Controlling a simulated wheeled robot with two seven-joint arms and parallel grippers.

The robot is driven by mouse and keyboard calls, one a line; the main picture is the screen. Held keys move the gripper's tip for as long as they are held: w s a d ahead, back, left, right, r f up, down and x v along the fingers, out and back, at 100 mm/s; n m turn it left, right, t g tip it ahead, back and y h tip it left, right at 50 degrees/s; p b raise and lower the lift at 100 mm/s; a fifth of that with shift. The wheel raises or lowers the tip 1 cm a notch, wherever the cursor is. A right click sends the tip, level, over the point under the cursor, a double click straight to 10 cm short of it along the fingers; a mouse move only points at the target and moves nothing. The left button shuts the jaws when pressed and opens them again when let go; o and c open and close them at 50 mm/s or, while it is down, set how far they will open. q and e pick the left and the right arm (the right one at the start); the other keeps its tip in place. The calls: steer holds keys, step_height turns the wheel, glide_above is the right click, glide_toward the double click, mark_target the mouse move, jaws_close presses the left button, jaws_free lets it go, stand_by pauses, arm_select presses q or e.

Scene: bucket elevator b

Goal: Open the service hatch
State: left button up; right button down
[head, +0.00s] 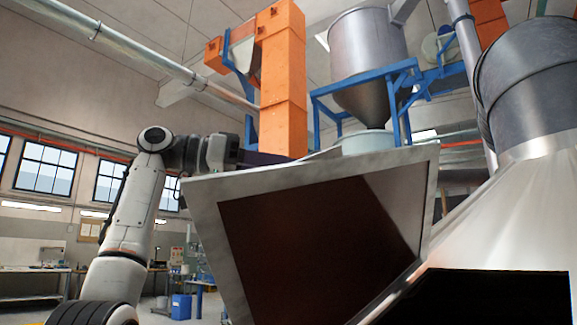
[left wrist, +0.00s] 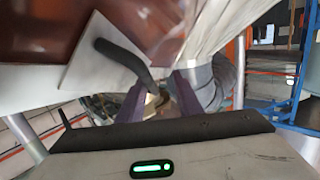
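The service hatch (head: 207,205) stands raised at a tilt in the head view, a wide grey rim around a dark brown inner face. A black rectangular opening (head: 490,295) shows below it in the shiny metal casing. My left gripper (head: 258,158) is at the hatch's upper edge, its fingertips hidden behind the rim. In the left wrist view, a black bar handle (left wrist: 122,62) sits on a pale plate. The two dark purple fingers of my left gripper (left wrist: 163,90) are apart near the handle's lower end. I cannot tell whether they touch it. My right gripper is not in view.
A grey hopper (head: 367,60) on a blue frame and an orange elevator column (head: 284,80) stand behind. A large metal duct (head: 530,85) rises at the right. Workbenches (head: 35,270) and a blue bin (head: 181,306) are far back at the left.

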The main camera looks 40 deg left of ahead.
arm_select(q)
steer(key=shift+s+r, duration=0.1)
steer(key=shift+s, duration=0.05)
steer(key=f+v, duration=0.1)
steer(key=v, duration=0.9)
steer(key=shift+r, duration=0.45)
